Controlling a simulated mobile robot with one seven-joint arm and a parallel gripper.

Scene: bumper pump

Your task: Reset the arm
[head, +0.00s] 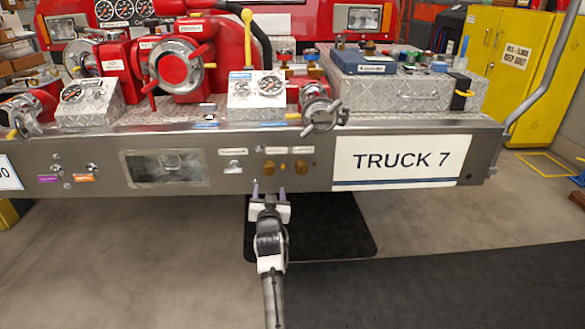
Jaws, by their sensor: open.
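My gripper (268,191) is at the lower centre of the head view, at the end of my arm coming up from the bottom edge. Its two fingers point away toward the truck bumper and are apart, with nothing seen between them. The fingertips are in front of the lower edge of the steel bumper (110,178), below two brass knobs. I cannot tell whether they touch the bumper.
The bumper carries a TRUCK 7 plate (402,161), a red pump (178,66) and a diamond-plate box (400,88). A dark mat (335,225) lies on the floor below. A yellow cabinet (510,70) stands at the right. Floor on the left is clear.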

